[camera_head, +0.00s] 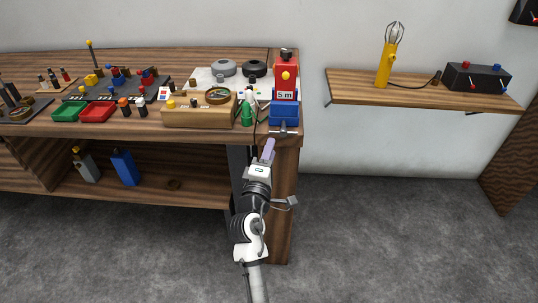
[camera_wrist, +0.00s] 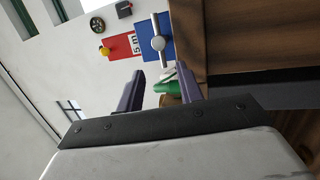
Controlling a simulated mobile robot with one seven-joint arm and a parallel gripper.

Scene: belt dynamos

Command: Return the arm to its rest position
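My gripper (camera_head: 268,148) is in front of the right end of the wooden workbench (camera_head: 285,157), just below and in front of the red and blue device marked "5 m" (camera_head: 285,97). My arm reaches up to it from the bottom of the head view. In the wrist view the two purple fingers of my gripper (camera_wrist: 160,74) stand apart with a gap between them. Nothing is held. A green object (camera_wrist: 165,87) shows beyond the gap, and the red and blue device (camera_wrist: 137,43) is farther off.
The bench top holds a wooden box with a dial (camera_head: 198,115), a green bottle-like object (camera_head: 247,113), green and red trays (camera_head: 97,111), and several small parts. A blue bottle (camera_head: 125,168) stands on the lower shelf. A wall shelf (camera_head: 420,93) is at right. The floor at right is clear.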

